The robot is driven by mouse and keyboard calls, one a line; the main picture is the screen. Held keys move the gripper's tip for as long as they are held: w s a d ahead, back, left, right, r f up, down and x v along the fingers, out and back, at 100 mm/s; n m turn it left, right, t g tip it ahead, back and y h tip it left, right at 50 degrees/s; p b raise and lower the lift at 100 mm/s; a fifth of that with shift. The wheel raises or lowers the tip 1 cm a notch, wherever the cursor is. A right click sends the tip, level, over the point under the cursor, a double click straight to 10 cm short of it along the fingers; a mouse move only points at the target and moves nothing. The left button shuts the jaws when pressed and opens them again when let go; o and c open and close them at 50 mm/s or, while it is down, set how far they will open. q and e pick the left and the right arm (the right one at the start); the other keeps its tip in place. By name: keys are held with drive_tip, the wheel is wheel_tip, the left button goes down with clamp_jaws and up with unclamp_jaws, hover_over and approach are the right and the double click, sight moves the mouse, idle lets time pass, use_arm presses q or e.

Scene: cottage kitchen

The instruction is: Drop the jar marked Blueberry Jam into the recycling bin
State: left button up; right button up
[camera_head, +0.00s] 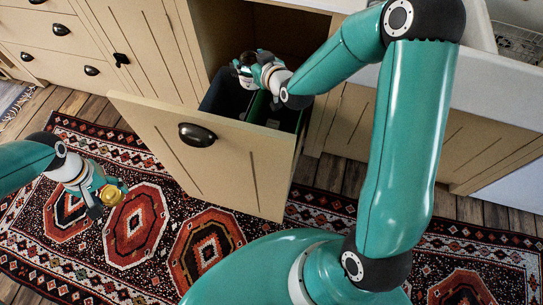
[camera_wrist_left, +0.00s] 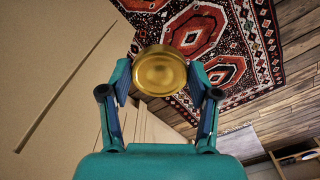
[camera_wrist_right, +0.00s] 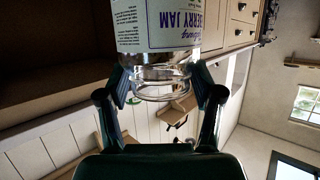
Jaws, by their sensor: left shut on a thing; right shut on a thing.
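The glass jar labelled "...berry Jam" (camera_wrist_right: 158,22) is between the fingers of my right gripper (camera_wrist_right: 160,85) in the right wrist view. The first part of its name is cut off, and the visible glass looks clear and empty. In the head view my right gripper (camera_head: 252,66) is above the pulled-out bin drawer, near its back. My left gripper (camera_wrist_left: 160,88) is shut on a round gold lid (camera_wrist_left: 160,72). In the head view the lid (camera_head: 112,195) is over the rug, left of the drawer. Two bins stand in the drawer: a dark blue one (camera_head: 224,100) and a green-rimmed one (camera_head: 272,112).
The drawer front (camera_head: 200,160) with its dark handle faces me. The white counter (camera_head: 480,90) is at the right. Cream cabinets (camera_head: 130,50) line the back. The patterned rug (camera_head: 140,225) covers the floor left of the drawer.

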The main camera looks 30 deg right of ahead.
drive_tip(key=d+f+b, duration=0.4)
drive_tip(key=f+b, duration=0.5)
drive_tip(key=b, duration=0.1)
drive_tip(key=s+d+f+b, duration=0.1)
drive_tip(key=d+f+b, duration=0.3)
drive_tip(key=f+b, duration=0.6)
drive_tip(key=shift+d+f+m+h, duration=0.25)
drive_tip(key=shift+f+m+h, duration=0.05)
drive_tip(key=shift+m+h, duration=0.1)
